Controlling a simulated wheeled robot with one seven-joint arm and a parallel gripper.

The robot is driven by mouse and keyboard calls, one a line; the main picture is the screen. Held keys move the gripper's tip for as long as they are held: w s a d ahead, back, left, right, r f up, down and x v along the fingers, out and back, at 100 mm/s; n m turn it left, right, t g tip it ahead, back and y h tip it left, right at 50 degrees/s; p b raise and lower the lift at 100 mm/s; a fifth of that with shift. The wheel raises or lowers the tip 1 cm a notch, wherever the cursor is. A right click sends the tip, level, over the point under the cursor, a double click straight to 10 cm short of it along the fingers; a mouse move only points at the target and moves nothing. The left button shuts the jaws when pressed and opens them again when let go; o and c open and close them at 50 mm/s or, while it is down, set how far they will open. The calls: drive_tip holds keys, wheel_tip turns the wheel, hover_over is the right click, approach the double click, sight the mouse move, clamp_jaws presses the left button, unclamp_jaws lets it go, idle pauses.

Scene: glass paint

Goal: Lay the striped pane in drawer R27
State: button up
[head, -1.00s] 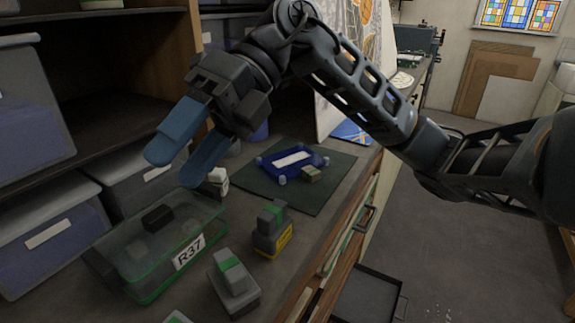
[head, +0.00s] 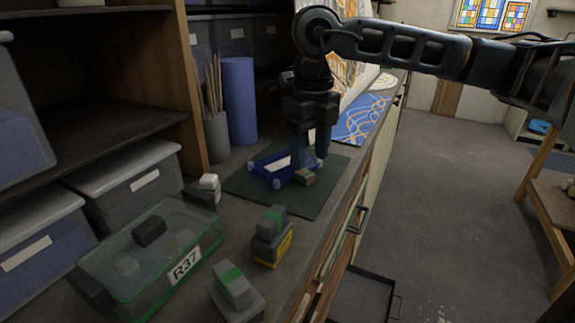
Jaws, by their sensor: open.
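My gripper (head: 311,152) points down, open, over the near right side of a blue frame-like tray (head: 268,177) with a white strip inside. No pane with clear stripes can be made out. No label R27 is readable. The one readable label is R37, on a clear green-edged box (head: 150,245) at the front left. A dark open drawer or tray (head: 362,297) shows low beside the bench.
The tray lies on a dark green mat (head: 237,184). Grey-green blocks (head: 270,237) and a grey block with a green band (head: 233,288) stand in front. A blue roll (head: 238,100) stands behind. A blue sheet with orange squiggles (head: 362,117) lies farther back.

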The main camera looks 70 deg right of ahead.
sight(309, 175)
drive_tip(key=shift+w+d+f+p, duration=0.15)
drive_tip(key=shift+f+p, duration=0.25)
drive_tip(key=shift+f, duration=1.8)
clamp_jaws()
